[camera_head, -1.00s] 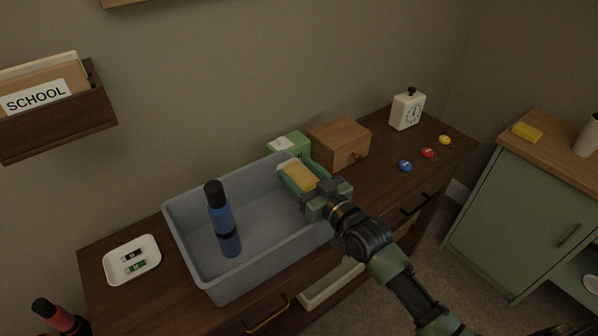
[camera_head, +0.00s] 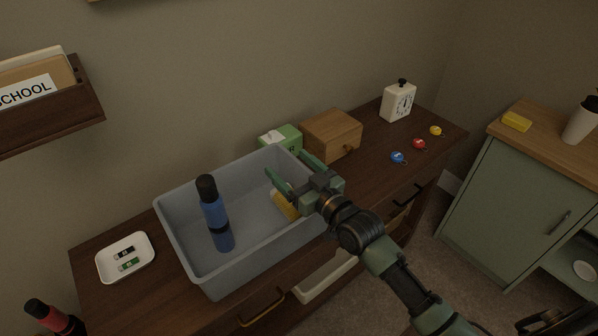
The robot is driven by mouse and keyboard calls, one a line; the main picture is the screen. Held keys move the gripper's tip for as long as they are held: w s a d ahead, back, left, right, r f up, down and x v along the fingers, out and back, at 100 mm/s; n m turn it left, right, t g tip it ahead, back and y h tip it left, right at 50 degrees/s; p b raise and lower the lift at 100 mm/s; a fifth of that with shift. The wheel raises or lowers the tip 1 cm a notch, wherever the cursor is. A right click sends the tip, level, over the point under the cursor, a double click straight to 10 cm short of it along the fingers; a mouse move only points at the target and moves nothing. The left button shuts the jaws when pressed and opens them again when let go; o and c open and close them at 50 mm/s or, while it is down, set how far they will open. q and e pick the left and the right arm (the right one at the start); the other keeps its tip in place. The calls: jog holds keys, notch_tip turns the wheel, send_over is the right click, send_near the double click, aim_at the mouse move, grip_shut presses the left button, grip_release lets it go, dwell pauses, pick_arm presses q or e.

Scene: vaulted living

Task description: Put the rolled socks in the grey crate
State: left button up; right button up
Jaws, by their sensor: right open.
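The grey crate (camera_head: 184,243) stands on the dark wooden dresser. A yellow ribbed bundle, which looks like the rolled socks (camera_head: 285,207), is inside the crate near its right end. It is below my right gripper and partly hidden by it; I cannot tell whether it rests on the crate floor. My right gripper (camera_head: 291,171) is open above the right part of the crate, its fingers apart with nothing between them. A blue bottle with a black cap (camera_head: 215,215) stands in the crate's left part. My left gripper is not in view.
A white tray (camera_head: 104,268) with small batteries or drives lies left of the crate. Behind it are a green box (camera_head: 285,137) and a wooden box (camera_head: 333,134). A white clock (camera_head: 398,102) and three coloured key tags (camera_head: 419,144) are at right. A wall file holder (camera_head: 60,115) hangs upper left.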

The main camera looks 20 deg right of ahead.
jog(key=b+v, duration=0.1)
jog(key=v, duration=1)
jog(key=shift+r, duration=0.2)
jog(key=shift+s+d+r, duration=0.1)
jog(key=shift+s+r, duration=0.05)
jog(key=shift+s, duration=0.3)
